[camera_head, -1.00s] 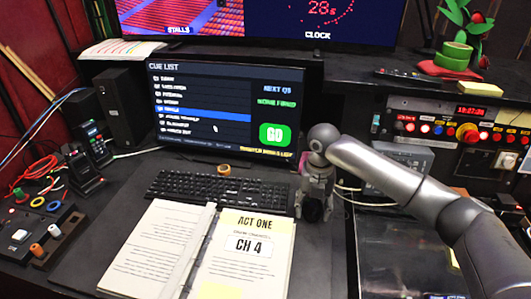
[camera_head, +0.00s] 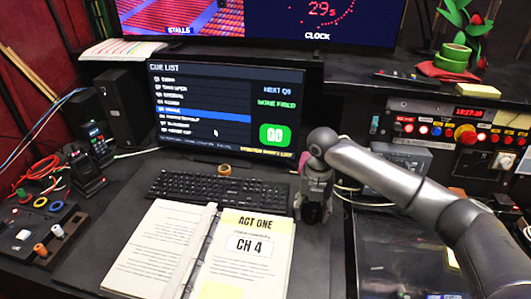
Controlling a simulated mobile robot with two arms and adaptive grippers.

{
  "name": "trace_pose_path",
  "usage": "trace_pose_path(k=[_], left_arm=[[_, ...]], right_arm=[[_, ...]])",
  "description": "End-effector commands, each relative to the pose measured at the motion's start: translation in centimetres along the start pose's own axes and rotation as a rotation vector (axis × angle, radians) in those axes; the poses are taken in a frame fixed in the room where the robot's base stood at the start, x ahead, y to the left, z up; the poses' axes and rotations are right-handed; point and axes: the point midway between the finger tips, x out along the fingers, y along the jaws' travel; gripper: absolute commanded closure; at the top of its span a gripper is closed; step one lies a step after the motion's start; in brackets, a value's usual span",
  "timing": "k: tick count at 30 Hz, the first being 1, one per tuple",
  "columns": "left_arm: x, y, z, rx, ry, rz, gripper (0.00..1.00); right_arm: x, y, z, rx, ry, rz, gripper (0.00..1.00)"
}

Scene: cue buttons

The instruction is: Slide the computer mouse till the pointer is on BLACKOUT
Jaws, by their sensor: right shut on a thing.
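The cue screen (camera_head: 225,110) stands at the back of the desk with a list of several rows, one with a blue highlight bar. The small white pointer (camera_head: 215,132) is below the blue bar, right of the lowest rows. The row text is too blurred to read BLACKOUT surely. My right gripper (camera_head: 313,213) points down at the desk, right of the keyboard, shut on the dark computer mouse, which it mostly hides. My left gripper is not in view.
The keyboard (camera_head: 217,187) lies just left of my right gripper. An open binder (camera_head: 240,252) lies in front of it. A red-lit control panel (camera_head: 455,130) and cables are to the right.

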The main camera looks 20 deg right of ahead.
Motion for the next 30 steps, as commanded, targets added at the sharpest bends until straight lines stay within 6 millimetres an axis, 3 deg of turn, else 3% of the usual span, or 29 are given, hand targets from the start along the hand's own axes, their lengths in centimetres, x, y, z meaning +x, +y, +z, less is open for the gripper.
trace_pose_path(k=[7,9,14,23,30], left_arm=[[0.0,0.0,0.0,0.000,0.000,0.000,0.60],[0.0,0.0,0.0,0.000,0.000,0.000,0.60],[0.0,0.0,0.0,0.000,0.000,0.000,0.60],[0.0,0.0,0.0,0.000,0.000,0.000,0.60],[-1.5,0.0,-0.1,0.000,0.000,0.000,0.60]], right_arm=[[0.3,-0.1,-0.2,-0.001,0.006,-0.004,0.56],[0.3,-0.1,-0.2,-0.001,0.006,-0.005,0.41],[0.2,-0.1,-0.1,0.000,0.004,-0.003,0.23],[0.1,0.0,-0.1,0.000,0.002,-0.002,0.23],[-1.3,0.0,0.0,0.000,0.001,-0.001,0.23]])
